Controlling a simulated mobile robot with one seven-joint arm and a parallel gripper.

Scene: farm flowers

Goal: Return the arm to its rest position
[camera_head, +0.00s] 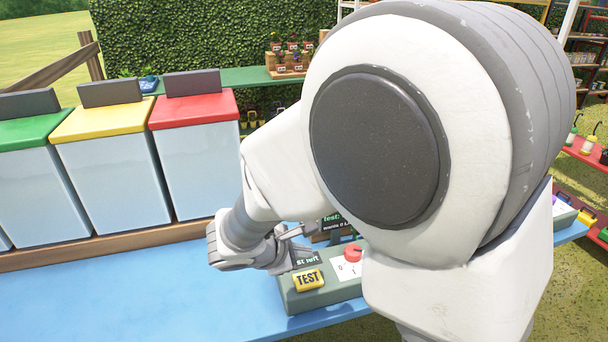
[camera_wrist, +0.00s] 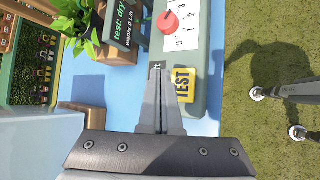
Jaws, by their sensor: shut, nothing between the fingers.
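My gripper (camera_wrist: 160,76) is shut and empty in the wrist view, its fingertips pointing at the control box beside the yellow TEST button (camera_wrist: 184,85). In the head view my gripper (camera_head: 300,236) is small and partly seen near the box's left end, and my arm fills the middle and right. The grey-green control box (camera_head: 307,296) stands on the blue table and carries the yellow TEST button (camera_head: 308,280) and a red knob (camera_head: 353,252). The red knob also shows in the wrist view (camera_wrist: 168,22), on a white numbered scale. I cannot tell whether the fingertips touch the box.
Bins with green (camera_head: 38,133), yellow (camera_head: 103,121) and red (camera_head: 193,108) lids stand at the table's back left. The blue table (camera_head: 150,300) is clear at front left. A dark sign (camera_wrist: 124,22) and a potted plant (camera_wrist: 80,25) stand beside the box.

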